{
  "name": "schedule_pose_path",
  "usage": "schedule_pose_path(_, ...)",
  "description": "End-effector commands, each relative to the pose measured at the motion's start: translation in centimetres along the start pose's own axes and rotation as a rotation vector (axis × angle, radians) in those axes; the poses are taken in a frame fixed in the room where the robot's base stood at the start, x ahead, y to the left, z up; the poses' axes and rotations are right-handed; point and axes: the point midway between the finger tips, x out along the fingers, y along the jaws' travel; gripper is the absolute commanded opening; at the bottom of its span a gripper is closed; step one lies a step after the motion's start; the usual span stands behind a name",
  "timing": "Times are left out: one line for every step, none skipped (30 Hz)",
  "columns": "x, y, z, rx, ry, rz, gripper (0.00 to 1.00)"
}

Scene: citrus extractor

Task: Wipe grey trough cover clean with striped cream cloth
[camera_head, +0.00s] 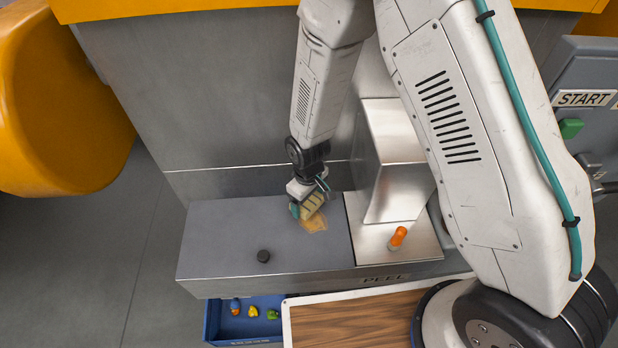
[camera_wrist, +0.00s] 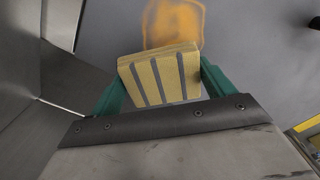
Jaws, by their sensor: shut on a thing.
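The grey trough cover (camera_head: 225,235) is a flat panel in the middle of the head view, and it also fills the wrist view's background (camera_wrist: 250,60). An orange-yellow stain (camera_head: 314,222) lies on its right part. My gripper (camera_head: 308,204) is shut on the folded striped cream cloth (camera_head: 312,207), right beside the stain. In the wrist view the cloth (camera_wrist: 160,77), with dark grey stripes, sits between the green fingers, and the stain (camera_wrist: 175,22) shows just beyond it. I cannot tell whether the cloth touches the cover.
An orange-capped bottle (camera_head: 397,238) stands on the metal ledge to the right. A blue drawer (camera_head: 262,328) with several small coloured items is below. A wood-topped board (camera_head: 350,322) lies in front. A metal chute (camera_head: 400,190) rises close right of my gripper.

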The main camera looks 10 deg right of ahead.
Motion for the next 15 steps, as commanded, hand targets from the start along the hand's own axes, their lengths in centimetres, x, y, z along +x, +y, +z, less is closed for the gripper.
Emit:
schedule_pose_path(-1.3,0.4,0.0,0.006,0.007,0.002,0.48)
schedule_pose_path(-1.5,0.6,0.1,0.009,0.006,0.002,0.48)
schedule_pose_path(-1.8,0.8,0.3,0.014,0.006,0.002,0.48)
schedule_pose_path(-2.1,0.9,0.3,0.016,0.006,0.002,0.48)
schedule_pose_path(-2.3,1.0,0.4,0.017,0.006,0.002,0.48)
schedule_pose_path(-2.7,1.1,0.4,0.018,0.006,0.002,0.48)
schedule_pose_path(-3.0,1.1,0.4,0.019,0.006,0.002,0.48)
schedule_pose_path(-3.3,1.1,0.5,0.019,0.006,0.002,0.48)
schedule_pose_path(-3.6,1.1,0.5,0.019,0.006,0.002,0.48)
schedule_pose_path(-3.9,1.1,0.5,0.019,0.006,0.002,0.48)
schedule_pose_path(-4.2,1.1,0.5,0.019,0.006,0.002,0.48)
schedule_pose_path(-4.5,1.1,0.5,0.019,0.006,0.002,0.48)
schedule_pose_path(-4.8,1.1,0.5,0.019,0.005,0.001,0.48)
schedule_pose_path(-5.0,1.1,0.5,0.019,0.005,0.001,0.48)
schedule_pose_path(-5.4,1.1,0.5,0.019,0.006,0.002,0.48)
